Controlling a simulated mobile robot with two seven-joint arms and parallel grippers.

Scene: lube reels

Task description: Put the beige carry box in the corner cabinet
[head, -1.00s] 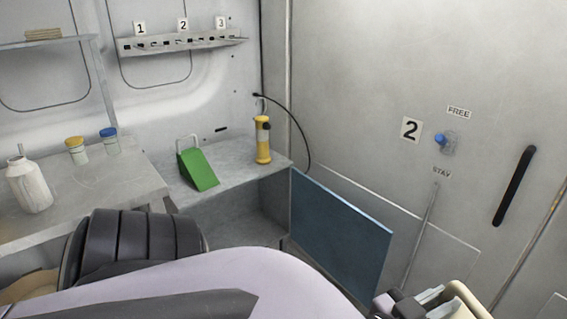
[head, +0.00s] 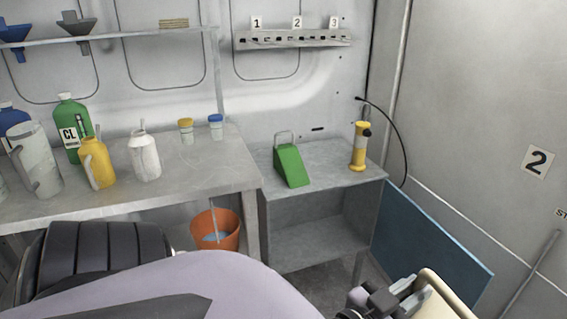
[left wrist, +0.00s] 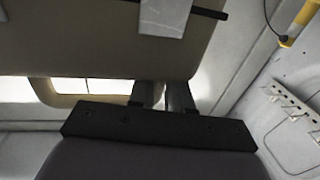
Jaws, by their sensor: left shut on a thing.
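The beige carry box (head: 446,294) shows only in part at the bottom right of the head view. My left gripper (head: 400,296) is shut on it, by the handle as far as I can see. In the left wrist view the box (left wrist: 95,50) fills the upper left, and the gripper fingers (left wrist: 164,95) meet its handle side. The grey corner cabinet (head: 280,210) stands in the corner with an open, empty-looking front. Its blue door (head: 430,245) is swung open to the right. The held box is in front of and right of the cabinet opening. My right gripper is not in view.
A green wedge (head: 291,166) and a yellow lamp-like cylinder (head: 360,147) stand on the cabinet top. The bench (head: 195,170) at left holds jugs and jars. An orange bucket (head: 216,232) is below it. The open door's edge is close to the box.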

